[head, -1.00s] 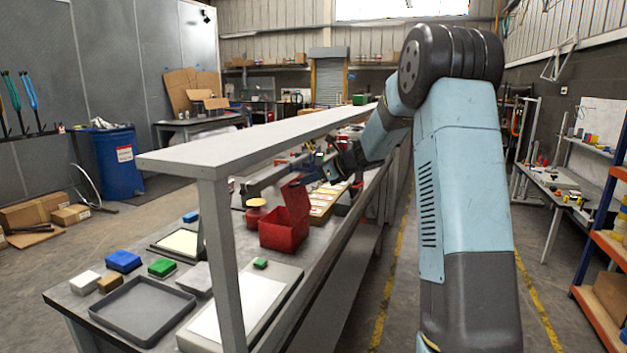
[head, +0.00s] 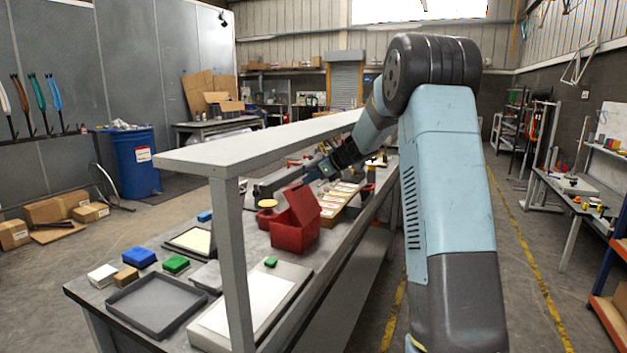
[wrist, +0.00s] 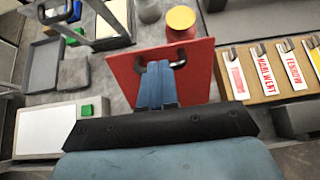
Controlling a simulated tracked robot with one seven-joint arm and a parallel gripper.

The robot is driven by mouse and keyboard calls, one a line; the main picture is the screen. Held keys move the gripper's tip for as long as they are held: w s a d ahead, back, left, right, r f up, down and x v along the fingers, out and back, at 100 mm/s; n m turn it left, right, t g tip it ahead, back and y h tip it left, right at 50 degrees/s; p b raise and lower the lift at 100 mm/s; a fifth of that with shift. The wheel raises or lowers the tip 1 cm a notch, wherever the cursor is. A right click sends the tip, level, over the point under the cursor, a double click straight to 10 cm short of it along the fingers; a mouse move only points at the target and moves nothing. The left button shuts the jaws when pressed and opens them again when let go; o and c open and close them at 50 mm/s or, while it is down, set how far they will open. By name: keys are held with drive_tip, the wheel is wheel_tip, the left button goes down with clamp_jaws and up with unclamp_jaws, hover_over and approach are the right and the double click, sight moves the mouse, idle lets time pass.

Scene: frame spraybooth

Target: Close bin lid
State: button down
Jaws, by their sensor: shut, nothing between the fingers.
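The red bin (head: 288,236) stands on the grey bench with its red lid (head: 302,207) raised, standing steeply up from the bin. In the wrist view the lid (wrist: 196,88) is a red panel with a dark handle near its top edge. My gripper (head: 324,168) is just above and behind the lid in the head view. In the wrist view its blue fingers (wrist: 155,72) are together, empty, and overlap the lid by the handle. I cannot tell whether they touch it. The bin's inside is hidden.
A grey shelf (head: 270,140) on a post (head: 234,265) runs over the bench. A yellow-topped red jar (wrist: 181,20) stands beyond the lid. A wooden rack of labelled cards (wrist: 262,90) lies to its right. A grey tray (head: 155,306) is at the bench's near end.

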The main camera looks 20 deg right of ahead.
drive_tip(key=shift+s+d+r+t+y, duration=1.05)
drive_tip(key=shift+s+d+r, duration=0.6)
drive_tip(key=shift+s+d, duration=2.95)
drive_tip(key=x, duration=1.3)
drive_tip(key=shift+w+d, duration=0.2)
drive_tip(key=shift+w, duration=0.15)
drive_tip(key=shift+a, duration=0.1)
